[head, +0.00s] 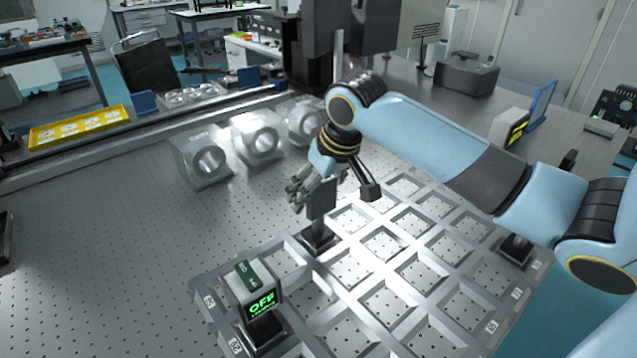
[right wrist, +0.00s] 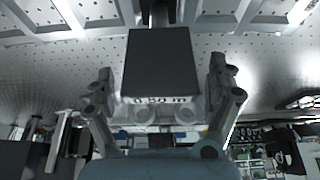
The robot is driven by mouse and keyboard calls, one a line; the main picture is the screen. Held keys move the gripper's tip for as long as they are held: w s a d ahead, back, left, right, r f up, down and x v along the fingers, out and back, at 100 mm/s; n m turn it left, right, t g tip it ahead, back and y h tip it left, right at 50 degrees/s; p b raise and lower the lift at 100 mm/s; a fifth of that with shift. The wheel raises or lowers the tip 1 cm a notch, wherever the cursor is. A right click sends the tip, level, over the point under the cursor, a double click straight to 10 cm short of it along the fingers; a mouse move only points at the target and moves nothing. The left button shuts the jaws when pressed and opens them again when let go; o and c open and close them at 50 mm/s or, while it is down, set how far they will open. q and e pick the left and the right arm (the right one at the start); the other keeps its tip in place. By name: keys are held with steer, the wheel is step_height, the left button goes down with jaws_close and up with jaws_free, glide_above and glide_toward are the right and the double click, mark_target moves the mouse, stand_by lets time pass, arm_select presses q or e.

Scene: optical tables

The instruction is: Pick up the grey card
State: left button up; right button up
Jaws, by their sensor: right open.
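The grey card (head: 322,198) stands upright on a small black base (head: 317,240) at the back left part of the metal grid tray (head: 395,285). My right gripper (head: 302,190) is at the card, level with its upper part. In the right wrist view the card (right wrist: 161,62) is a dark grey square between the two open fingers of the right gripper (right wrist: 161,85). A gap shows on each side, so the fingers do not visibly touch it. My left gripper is not in view.
A box with a green OFF display (head: 262,303) stands on the tray's front left. Several metal ring mounts (head: 208,160) stand behind the gripper. Another black base (head: 515,250) is at the tray's right.

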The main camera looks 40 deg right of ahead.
steer(key=c, duration=1.8)
steer(key=shift+o, duration=0.2)
steer(key=shift+r, duration=0.1)
